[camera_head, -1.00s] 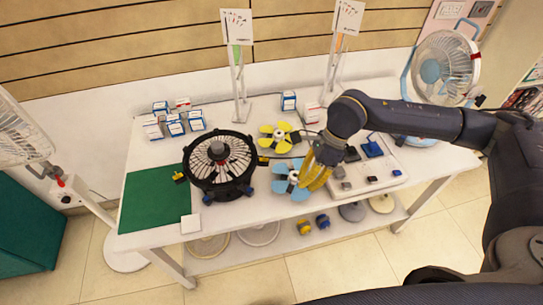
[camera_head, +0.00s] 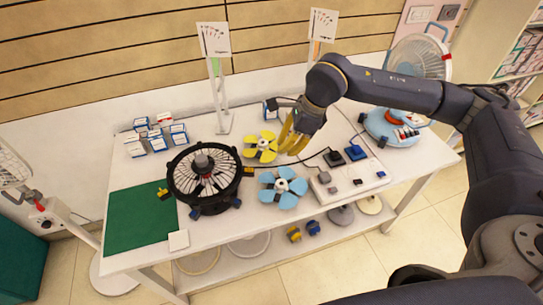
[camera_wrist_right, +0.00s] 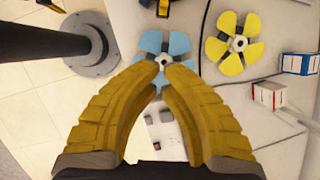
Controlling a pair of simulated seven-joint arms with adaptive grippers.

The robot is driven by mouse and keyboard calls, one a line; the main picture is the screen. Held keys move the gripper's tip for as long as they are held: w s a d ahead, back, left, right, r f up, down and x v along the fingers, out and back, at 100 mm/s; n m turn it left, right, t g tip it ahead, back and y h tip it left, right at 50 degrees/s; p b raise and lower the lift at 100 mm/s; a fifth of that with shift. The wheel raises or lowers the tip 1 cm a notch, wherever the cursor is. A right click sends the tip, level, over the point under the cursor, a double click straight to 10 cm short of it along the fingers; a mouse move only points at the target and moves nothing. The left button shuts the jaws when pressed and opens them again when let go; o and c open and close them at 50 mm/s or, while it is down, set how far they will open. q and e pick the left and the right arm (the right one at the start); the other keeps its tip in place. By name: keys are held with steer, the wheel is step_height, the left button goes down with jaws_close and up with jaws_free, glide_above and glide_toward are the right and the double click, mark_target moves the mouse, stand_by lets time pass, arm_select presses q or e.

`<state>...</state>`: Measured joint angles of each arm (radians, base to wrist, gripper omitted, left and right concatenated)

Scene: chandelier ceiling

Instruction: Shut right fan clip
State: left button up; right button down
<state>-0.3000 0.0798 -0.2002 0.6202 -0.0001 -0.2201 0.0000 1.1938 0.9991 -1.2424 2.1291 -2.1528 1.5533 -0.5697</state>
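The black round fan (camera_head: 180,191) stands on the white table, left of centre in the head view. A yellow clip (camera_head: 248,171) juts from its right side, and another yellow clip (camera_head: 163,193) is on its left. I cannot tell how far the right clip is closed. My right gripper (camera_head: 286,146) has yellow fingers and hangs above the table, right of the fan and apart from the clip, beside the yellow propeller (camera_head: 262,147). In the right wrist view its fingertips (camera_wrist_right: 161,68) come together with nothing held, over the blue propeller (camera_wrist_right: 178,44). My left gripper is out of view.
The blue propeller (camera_head: 282,188) lies right of the fan. A white board (camera_head: 352,184) with small blocks and a cable is farther right. Small boxes (camera_head: 157,138) stand behind the fan. A green mat (camera_head: 140,215) covers the left table end. A sign stand (camera_head: 219,95) rises at the back.

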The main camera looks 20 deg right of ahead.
steer(key=w+a+f, duration=0.2)
steer(key=a+f, duration=0.5)
steer(key=f, duration=0.1)
steer(key=shift+w+f, duration=0.35)
steer(key=shift+a, duration=0.1)
steer(key=shift+w+a, duration=0.4)
steer(key=shift+a, duration=0.45)
steer(key=shift+d, duration=0.1)
glide_toward(252, 170)
steer(key=d, duration=0.1)
steer(key=s+d+r, duration=0.1)
steer(key=d, duration=0.2)
steer(key=shift+s+d+r, duration=0.2)
steer(key=shift+s+r, duration=0.1)
steer(key=shift+r, duration=0.05)
